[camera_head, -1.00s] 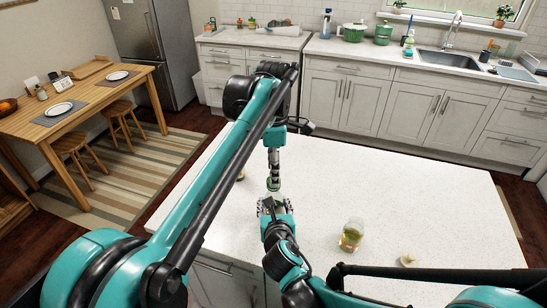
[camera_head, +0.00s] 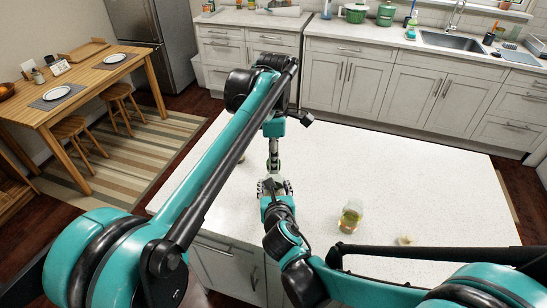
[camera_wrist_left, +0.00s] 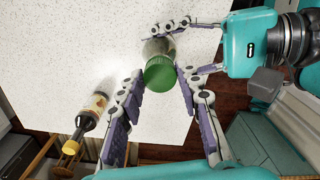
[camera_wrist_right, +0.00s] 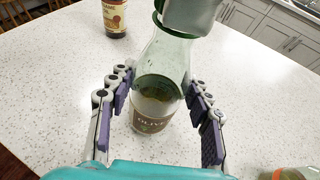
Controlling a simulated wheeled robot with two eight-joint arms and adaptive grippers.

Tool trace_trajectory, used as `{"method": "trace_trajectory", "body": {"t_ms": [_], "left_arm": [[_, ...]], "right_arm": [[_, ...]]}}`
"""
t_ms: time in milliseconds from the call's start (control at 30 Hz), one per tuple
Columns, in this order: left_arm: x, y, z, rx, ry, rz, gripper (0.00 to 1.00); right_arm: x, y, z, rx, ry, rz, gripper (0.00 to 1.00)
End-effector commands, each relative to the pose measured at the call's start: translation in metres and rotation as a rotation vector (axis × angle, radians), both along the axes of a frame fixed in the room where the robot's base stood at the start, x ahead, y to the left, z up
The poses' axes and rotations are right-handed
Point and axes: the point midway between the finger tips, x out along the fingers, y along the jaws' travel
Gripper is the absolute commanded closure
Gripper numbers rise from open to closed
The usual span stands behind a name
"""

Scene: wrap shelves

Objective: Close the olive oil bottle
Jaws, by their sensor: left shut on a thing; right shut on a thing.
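The olive oil bottle (camera_wrist_right: 157,85) is clear glass with an "OLIVE" label. My right gripper (camera_wrist_right: 158,92) is shut on it, one finger on each side, above the white counter. The green cap (camera_wrist_left: 160,73) sits between the fingertips of my left gripper (camera_wrist_left: 160,82), which is shut on it. In the head view my left gripper (camera_head: 273,166) points down just above my right gripper (camera_head: 273,188); the bottle is mostly hidden there.
A dark labelled bottle (camera_wrist_left: 92,114) stands on the white counter (camera_head: 420,185), near its edge in the left wrist view. A glass jar (camera_head: 350,217) and a small pale round thing (camera_head: 405,240) are at the right. The counter's right side is mostly clear.

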Motion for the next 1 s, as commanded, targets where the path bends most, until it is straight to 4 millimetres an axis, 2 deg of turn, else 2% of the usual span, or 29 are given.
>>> {"method": "trace_trajectory", "body": {"t_ms": [167, 1000], "left_arm": [[0.0002, 0.0000, -0.0005, -0.001, 0.000, -0.315, 1.00], [0.0002, -0.0001, -0.0025, -0.009, -0.002, -2.388, 1.00]], "right_arm": [[0.0000, 0.0001, 0.0001, 0.000, 0.000, 0.000, 1.00], [-0.0001, 0.0002, 0.0001, 0.000, 0.000, 0.001, 1.00]]}}
